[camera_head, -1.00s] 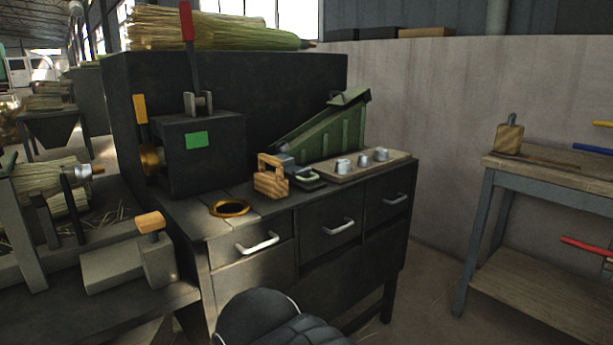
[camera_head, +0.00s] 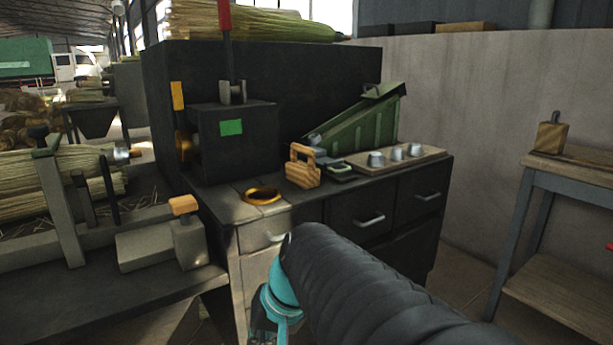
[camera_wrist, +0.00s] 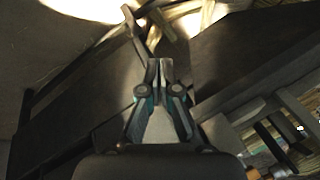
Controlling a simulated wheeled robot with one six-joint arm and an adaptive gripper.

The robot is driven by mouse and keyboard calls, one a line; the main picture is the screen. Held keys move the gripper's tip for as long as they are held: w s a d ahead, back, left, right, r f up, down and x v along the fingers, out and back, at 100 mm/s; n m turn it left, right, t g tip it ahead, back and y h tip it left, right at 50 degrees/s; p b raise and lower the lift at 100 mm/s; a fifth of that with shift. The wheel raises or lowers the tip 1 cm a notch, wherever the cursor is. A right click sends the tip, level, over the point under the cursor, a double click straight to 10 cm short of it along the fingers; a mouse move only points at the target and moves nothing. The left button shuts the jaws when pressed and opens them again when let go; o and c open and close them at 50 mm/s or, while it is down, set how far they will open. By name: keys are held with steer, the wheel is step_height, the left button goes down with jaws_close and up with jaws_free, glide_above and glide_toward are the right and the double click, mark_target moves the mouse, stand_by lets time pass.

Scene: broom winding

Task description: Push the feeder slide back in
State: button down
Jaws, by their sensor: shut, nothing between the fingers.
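The green sloped feeder (camera_head: 362,122) stands on the dark workbench against the back wall. At its low front end lies a small dark flat part with a pale green handle (camera_head: 340,168), which looks like the slide; how far it sticks out I cannot tell. My gripper (camera_wrist: 157,68) is shut and empty in the wrist view, its fingertips together. It points down past dark bench parts towards the floor, touching nothing that I can make out. In the head view my arm reaches down in front of the drawers, below and left of the feeder, with the fingertips hard to see.
A wooden block with a handle (camera_head: 302,167) and a brass ring (camera_head: 262,196) sit on the bench left of the feeder. A board with several metal cups (camera_head: 396,157) lies at right. A low vise-like bench (camera_head: 150,250) stands at left, a side table (camera_head: 572,168) at right.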

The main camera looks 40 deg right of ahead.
mark_target(345, 171)
steer(key=w+d+r+m+t, duration=0.2)
steer(key=w+d+r, duration=0.1)
steer(key=d, duration=0.2)
steer(key=w+d+r+m+t+y, duration=0.1)
steer(key=w+d+r+m, duration=0.1)
steer(key=w+d, duration=0.3)
steer(key=w+d+r+m+t, duration=0.2)
steer(key=d+r+m, duration=0.1)
steer(key=d, duration=0.3)
steer(key=s+d+r+m+t+h, duration=0.1)
steer(key=d+r+m+t+h, duration=0.1)
steer(key=d, duration=1)
steer(key=s+d+r+m+t+h, duration=0.1)
steer(key=d+r+m+t, duration=0.2)
steer(key=d+r, duration=0.4)
steer(key=d+t, duration=0.1)
steer(key=d, duration=0.4)
steer(key=shift+s+r+m+t+h+b, duration=0.2)
steer(key=shift+r+m+t+h+b, duration=0.1)
steer(key=shift+h, duration=0.1)
steer(key=shift+w, duration=0.1)
steer(key=w+f, duration=0.1)
steer(key=w, duration=0.3)
steer(key=w+f+p, duration=0.1)
steer(key=w, duration=0.8)
steer(key=shift+w+d+f+p, duration=0.15)
steer(key=shift+w+f+p, duration=0.15)
steer(key=shift+f+p, duration=0.1)
